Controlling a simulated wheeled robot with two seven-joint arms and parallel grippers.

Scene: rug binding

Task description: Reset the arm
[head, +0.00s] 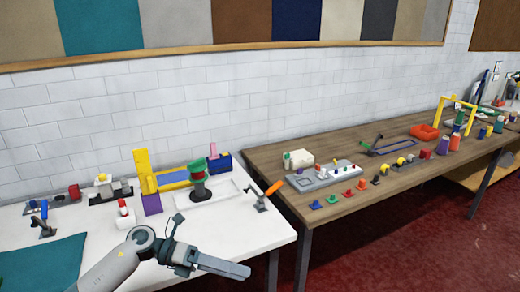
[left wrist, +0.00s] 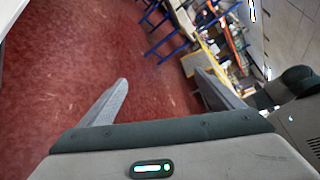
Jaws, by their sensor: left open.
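My left arm (head: 112,268) comes in from the lower left in the head view. My left gripper (head: 235,270) hangs over the front edge of the white table, pointing right. In the left wrist view its two fingers (left wrist: 165,92) are spread apart with nothing between them, and red floor lies beyond. My right gripper is in neither view.
A wooden table (head: 350,205) with small coloured parts stands to the right. Red floor (head: 420,250) is clear in front.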

